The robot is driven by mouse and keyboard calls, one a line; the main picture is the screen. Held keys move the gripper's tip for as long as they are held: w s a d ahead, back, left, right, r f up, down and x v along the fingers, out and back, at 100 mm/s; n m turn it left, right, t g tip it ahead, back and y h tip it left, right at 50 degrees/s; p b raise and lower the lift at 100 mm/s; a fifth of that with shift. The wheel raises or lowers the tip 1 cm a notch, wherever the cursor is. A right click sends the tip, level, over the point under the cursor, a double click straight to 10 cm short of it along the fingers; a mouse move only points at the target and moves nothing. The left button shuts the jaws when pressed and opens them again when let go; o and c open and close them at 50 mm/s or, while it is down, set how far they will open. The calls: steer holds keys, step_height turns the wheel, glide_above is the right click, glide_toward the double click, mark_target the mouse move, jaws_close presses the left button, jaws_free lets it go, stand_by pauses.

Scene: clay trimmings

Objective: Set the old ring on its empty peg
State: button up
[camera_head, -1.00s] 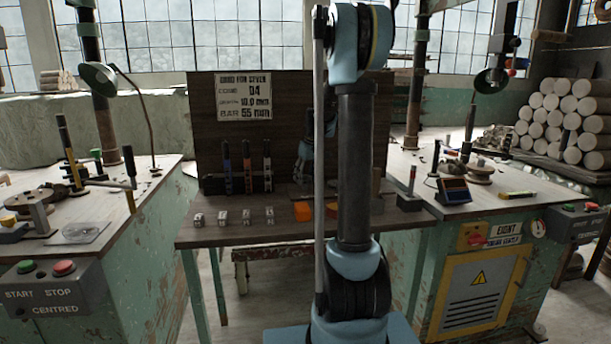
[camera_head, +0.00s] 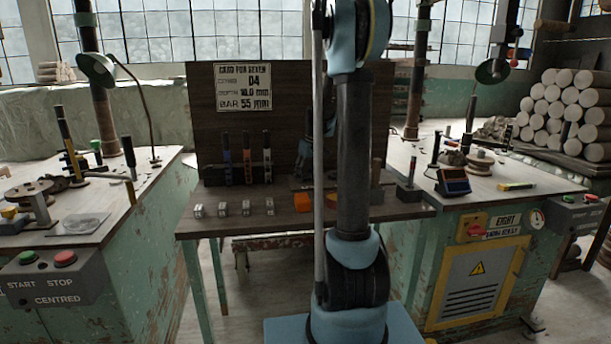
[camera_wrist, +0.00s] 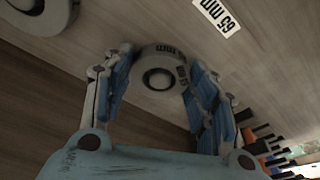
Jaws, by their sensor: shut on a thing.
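My gripper (camera_wrist: 160,72) is shut on a pale grey ring (camera_wrist: 146,57) in the wrist view. The ring has a dark round hole and black lettering ending in "mm"; the rest of its marking is hard to read. It is held between the blue-padded fingers, in front of a brown wooden board (camera_wrist: 100,120). A white label (camera_wrist: 217,14) on the wood appears to read "65 mm". Another pale ring (camera_wrist: 62,12) is cut off at the top left. I cannot make out an empty peg. In the head view my arm mostly hides the gripper.
The wooden bench (camera_head: 210,228) carries several small pale blocks (camera_head: 222,208), an orange block (camera_head: 303,202) and upright marker-like tools (camera_head: 247,165). A placard (camera_head: 243,87) hangs on its back board. Green machine tables (camera_head: 150,225) stand on both sides.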

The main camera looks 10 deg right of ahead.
steer(key=o, duration=1.4)
steer(key=shift+o, duration=0.2)
steer(key=v, duration=1.2)
steer(key=shift+s+f, duration=0.1)
steer(key=shift+s, duration=0.05)
